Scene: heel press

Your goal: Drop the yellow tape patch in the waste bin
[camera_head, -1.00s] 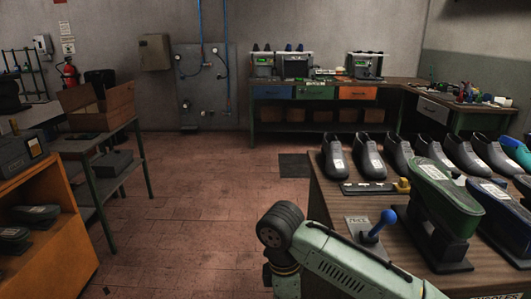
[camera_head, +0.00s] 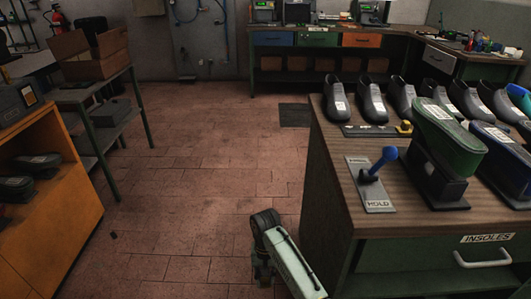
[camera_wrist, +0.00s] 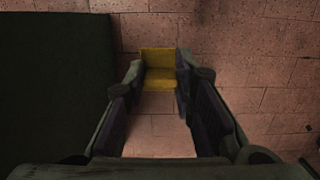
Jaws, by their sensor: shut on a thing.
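The yellow tape patch (camera_wrist: 159,78) shows in the wrist view between my fingertips, with brick-red floor tiles beyond it. It looks bent, with a brighter upper part and a darker lower part. My gripper (camera_wrist: 159,72) is shut on it, with the fingers held apart by its width. In the head view my arm is low, beside the left end of the workbench, and the gripper and patch are hidden. I cannot make out a waste bin for sure in either view.
The workbench (camera_head: 338,195) with shoes, a green-topped press form (camera_head: 445,140) and a blue-handled HOLD lever (camera_head: 380,160) stands at right. An orange cabinet (camera_head: 60,205) stands at left. A dark flat surface (camera_wrist: 55,85) fills the wrist view's left. Open floor (camera_head: 200,180) lies between.

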